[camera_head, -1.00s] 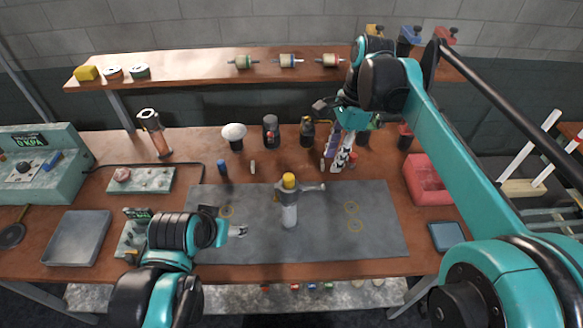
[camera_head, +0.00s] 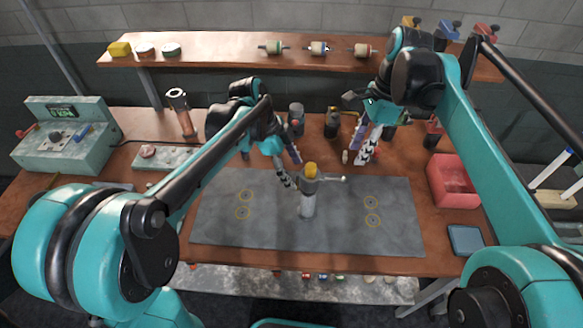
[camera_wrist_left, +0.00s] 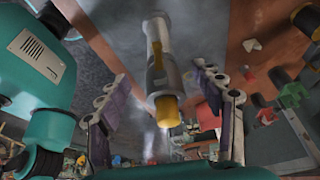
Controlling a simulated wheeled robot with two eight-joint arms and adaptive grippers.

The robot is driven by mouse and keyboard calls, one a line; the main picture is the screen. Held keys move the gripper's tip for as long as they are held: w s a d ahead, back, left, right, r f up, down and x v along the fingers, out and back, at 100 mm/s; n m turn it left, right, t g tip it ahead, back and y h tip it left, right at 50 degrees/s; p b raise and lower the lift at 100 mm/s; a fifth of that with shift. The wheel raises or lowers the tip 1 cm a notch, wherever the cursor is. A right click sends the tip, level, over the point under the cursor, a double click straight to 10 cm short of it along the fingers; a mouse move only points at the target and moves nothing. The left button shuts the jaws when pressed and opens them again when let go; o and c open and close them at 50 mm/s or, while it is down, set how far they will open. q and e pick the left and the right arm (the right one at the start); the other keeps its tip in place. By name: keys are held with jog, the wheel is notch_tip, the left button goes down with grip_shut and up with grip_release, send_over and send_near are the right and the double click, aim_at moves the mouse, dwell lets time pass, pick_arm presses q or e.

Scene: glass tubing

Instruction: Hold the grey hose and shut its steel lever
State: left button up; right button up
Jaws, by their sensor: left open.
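The grey hose (camera_head: 308,205) stands upright on the grey mat, with a yellow top (camera_head: 309,170). Its steel lever (camera_head: 332,178) sticks out to the right near the top. My left gripper (camera_head: 291,170) is open just left of the hose's upper part. In the left wrist view the hose (camera_wrist_left: 160,75) appears between the spread fingers of the left gripper (camera_wrist_left: 165,100), its yellow end (camera_wrist_left: 167,108) towards the camera. Contact with the fingers cannot be made out. My right gripper (camera_head: 365,153) hangs at the back right, away from the hose; its finger gap is unclear.
The grey mat (camera_head: 235,225) is otherwise clear around the hose. A red bin (camera_head: 453,180) and a blue tray (camera_head: 466,239) stand at the right. A gauge box (camera_head: 66,140) is at the left. Dark bottles (camera_head: 332,122) stand behind.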

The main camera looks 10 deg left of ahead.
aim_at(302, 186)
pick_arm(q)
jog(key=x, duration=0.7)
jog(key=shift+d+f, duration=0.1)
jog(key=shift+f, duration=0.15)
